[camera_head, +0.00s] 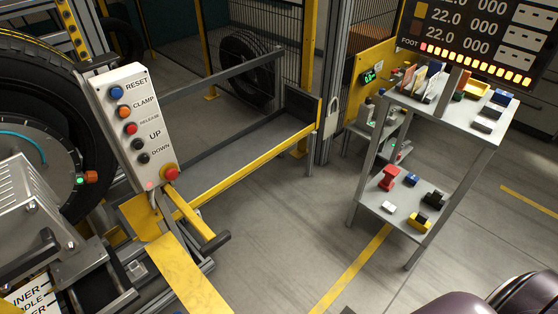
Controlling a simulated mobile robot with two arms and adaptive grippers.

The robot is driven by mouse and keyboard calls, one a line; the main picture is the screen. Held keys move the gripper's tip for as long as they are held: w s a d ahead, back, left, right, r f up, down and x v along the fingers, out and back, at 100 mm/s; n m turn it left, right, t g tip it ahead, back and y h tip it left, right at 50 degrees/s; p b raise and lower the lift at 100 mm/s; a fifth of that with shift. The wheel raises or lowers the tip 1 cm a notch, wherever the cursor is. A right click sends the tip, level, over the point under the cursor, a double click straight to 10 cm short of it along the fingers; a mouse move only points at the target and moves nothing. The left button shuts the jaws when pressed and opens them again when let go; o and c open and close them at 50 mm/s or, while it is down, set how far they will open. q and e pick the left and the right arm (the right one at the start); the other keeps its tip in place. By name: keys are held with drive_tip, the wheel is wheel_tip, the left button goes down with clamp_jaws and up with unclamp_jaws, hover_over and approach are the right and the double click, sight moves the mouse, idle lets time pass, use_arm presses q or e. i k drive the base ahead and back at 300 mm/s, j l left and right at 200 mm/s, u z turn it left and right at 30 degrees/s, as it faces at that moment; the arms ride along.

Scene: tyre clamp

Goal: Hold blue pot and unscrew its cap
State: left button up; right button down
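A small blue object (412,179) stands on the lower shelf of the grey cart at the right. Another blue item (502,97) lies at the right end of the cart's upper shelf. Both are too small for me to tell which, if either, is the blue pot, and I cannot make out a cap. Neither of my grippers shows in the head view.
The grey cart (444,108) also holds a red object (389,178) and several small items. A control box (133,125) with buttons stands at the left before a large tyre (95,165). Yellow rails (262,160) cross the middle. The grey floor (290,220) is clear.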

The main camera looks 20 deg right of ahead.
sight(435, 66)
drive_tip(key=l+u, duration=0.1)
drive_tip(key=l, duration=0.3)
drive_tip(key=k+l, duration=0.1)
drive_tip(key=l, duration=0.3)
drive_tip(key=k+l+u, duration=0.15)
drive_tip(key=l, duration=0.65)
drive_tip(key=k+l+u, duration=0.15)
drive_tip(key=l, duration=0.25)
drive_tip(key=k+l, duration=0.1)
drive_tip(key=l, duration=0.3)
drive_tip(key=k+l+u, duration=0.15)
drive_tip(key=l, duration=0.25)
drive_tip(key=l+u, duration=0.1)
drive_tip(key=l, duration=0.35)
drive_tip(key=k+l+u, duration=0.15)
drive_tip(key=l, duration=0.25)
drive_tip(key=k+l+u, duration=0.1)
drive_tip(key=l, duration=0.35)
drive_tip(key=k+l+u, duration=0.1)
drive_tip(key=l, duration=0.3)
drive_tip(key=k+l+u, duration=0.15)
drive_tip(key=l, duration=0.25)
drive_tip(key=k+l+u, duration=0.1)
drive_tip(key=l, duration=0.3)
